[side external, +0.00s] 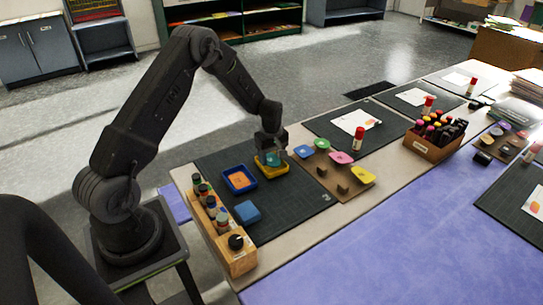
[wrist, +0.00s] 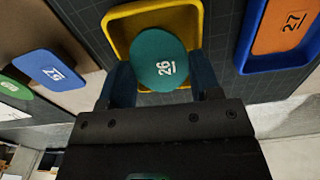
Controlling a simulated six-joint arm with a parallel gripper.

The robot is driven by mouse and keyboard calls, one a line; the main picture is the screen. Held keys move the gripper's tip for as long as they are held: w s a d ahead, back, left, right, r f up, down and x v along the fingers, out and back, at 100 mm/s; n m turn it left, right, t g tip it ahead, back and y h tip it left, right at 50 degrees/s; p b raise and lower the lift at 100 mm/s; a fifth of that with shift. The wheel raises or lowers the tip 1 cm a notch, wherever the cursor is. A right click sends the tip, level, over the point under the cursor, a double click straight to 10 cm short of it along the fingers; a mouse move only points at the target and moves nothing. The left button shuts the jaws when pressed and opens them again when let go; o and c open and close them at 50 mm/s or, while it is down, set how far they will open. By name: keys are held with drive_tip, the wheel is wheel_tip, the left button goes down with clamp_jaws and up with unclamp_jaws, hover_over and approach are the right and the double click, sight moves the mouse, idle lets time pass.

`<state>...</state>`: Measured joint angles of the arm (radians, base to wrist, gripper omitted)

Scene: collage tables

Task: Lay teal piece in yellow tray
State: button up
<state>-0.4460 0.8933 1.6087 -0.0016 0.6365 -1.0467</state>
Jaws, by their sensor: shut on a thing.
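The teal piece (wrist: 158,57) is a rounded flat piece marked 26. My gripper (wrist: 165,88) is shut on it, with one finger on each side. The yellow tray (wrist: 116,26) lies below the piece in the wrist view, and the piece covers much of its inside. In the side view my gripper (side external: 271,150) is over the yellow tray (side external: 272,172), with a bit of the teal piece (side external: 274,158) showing beneath it. I cannot tell whether the piece touches the tray floor.
A blue tray (side external: 227,178) with an orange piece (side external: 239,180) marked 27 lies beside the yellow tray. A blue block (side external: 248,212) sits on the dark mat (side external: 290,208). A wooden bottle rack (side external: 238,262) stands at the near edge. A brown board (side external: 337,186) with coloured pieces lies on the right.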

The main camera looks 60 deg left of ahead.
drive_tip(key=o, duration=0.8)
drive_tip(key=shift+r, duration=3.5)
drive_tip(key=shift+r, duration=0.1)
